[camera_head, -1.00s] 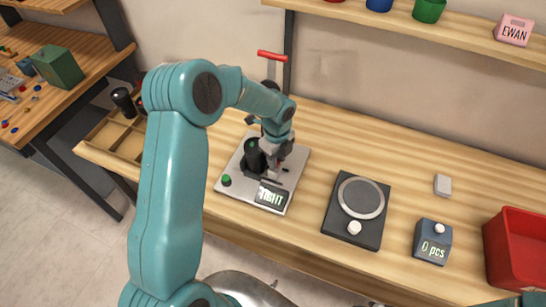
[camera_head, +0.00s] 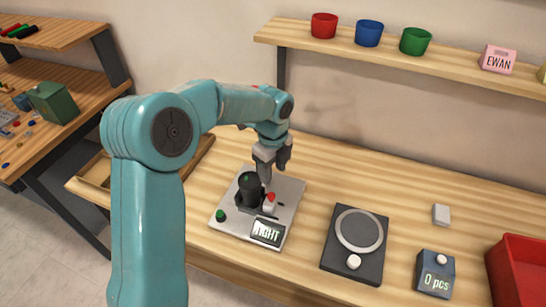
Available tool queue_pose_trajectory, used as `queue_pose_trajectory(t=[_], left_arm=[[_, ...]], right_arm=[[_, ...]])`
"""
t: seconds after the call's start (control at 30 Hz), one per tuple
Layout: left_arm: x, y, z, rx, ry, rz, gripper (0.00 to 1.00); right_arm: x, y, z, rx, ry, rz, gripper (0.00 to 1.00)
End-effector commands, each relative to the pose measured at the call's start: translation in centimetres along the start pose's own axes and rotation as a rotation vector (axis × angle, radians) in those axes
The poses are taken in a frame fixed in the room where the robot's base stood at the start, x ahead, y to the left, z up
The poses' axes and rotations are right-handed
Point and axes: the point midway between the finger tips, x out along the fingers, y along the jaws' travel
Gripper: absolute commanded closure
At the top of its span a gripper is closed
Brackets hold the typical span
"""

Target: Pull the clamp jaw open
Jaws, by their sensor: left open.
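The clamp device is a silver plate (camera_head: 232,228) on the bench, with a black round clamp body (camera_head: 250,187) standing on it. A small grey post with a red tip (camera_head: 270,200) stands right of the black body; I cannot tell which part is the clamp jaw. A display (camera_head: 268,231) at the plate's front appears to read "TIGHT". A green button (camera_head: 221,215) is at its left corner. My left gripper (camera_head: 275,170) is open and empty, pointing down just above and behind the red-tipped post. The left forearm hides what is behind it. My right gripper is not in view.
A dark scale-like pad (camera_head: 342,262) with a round plate lies right of the device. A counter box (camera_head: 435,273) reads "0 pcs", and a red bin (camera_head: 521,275) is at far right. A wooden tray (camera_head: 201,158) lies left. Shelf cups (camera_head: 369,33) are above.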

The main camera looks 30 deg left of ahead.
Motion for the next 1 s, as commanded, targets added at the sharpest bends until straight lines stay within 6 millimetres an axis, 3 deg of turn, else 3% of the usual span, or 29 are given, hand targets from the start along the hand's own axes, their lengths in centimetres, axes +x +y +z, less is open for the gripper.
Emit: queue_pose_trajectory(t=[0.1, 0.3, 1.0], left_arm=[[-2.6, -0.1, -0.1, 0.001, 0.0, -0.004, 0.47], [-5.2, -0.1, -0.1, 0.002, 0.0, -0.001, 0.47], [-5.6, 0.0, -0.1, 0.001, 0.001, 0.001, 0.47]], right_arm=[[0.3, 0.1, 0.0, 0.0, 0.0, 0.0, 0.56], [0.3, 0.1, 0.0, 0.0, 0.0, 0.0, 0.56], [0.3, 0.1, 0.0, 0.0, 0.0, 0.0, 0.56]])
